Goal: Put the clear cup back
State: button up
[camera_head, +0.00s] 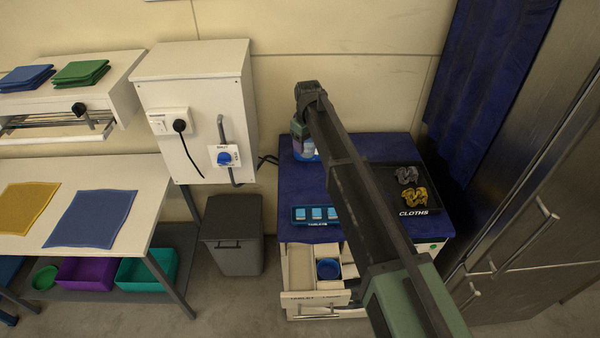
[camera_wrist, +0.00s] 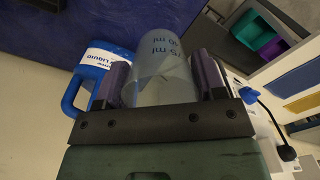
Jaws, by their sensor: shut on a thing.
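The clear cup (camera_wrist: 165,62) shows in the wrist view, see-through with blue millilitre markings. My gripper (camera_wrist: 163,85) is shut on it, one dark finger on each side. In the head view my gripper (camera_head: 308,92) is at the far end of the arm, above the back left of the blue-topped cabinet (camera_head: 375,148). The cup cannot be made out clearly there. A blue jug with a white liquid label (camera_wrist: 92,70) stands left of the gripper in the wrist view. It shows in part below the gripper in the head view (camera_head: 303,147).
A tray of blue-and-white tablets (camera_head: 315,215) sits at the cabinet's front left. An open drawer (camera_head: 300,273) below holds a round blue item (camera_head: 328,268). A black cloths tray (camera_head: 421,209) lies right of my arm. A grey bin (camera_head: 232,240) stands left.

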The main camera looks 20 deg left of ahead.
jog(key=w+a, duration=0.3)
jog(key=shift+n, duration=0.5)
jog(key=f+b, duration=0.6)
jog(key=b, duration=0.1)
jog(key=f+b, duration=1.4)
jog(key=shift+d+f, duration=0.2)
jog(key=shift+d, duration=0.1)
jog(key=shift+r, duration=0.3)
jog(key=shift+f, duration=0.2)
jog(key=o, duration=0.9)
jog(key=shift+r, duration=0.15)
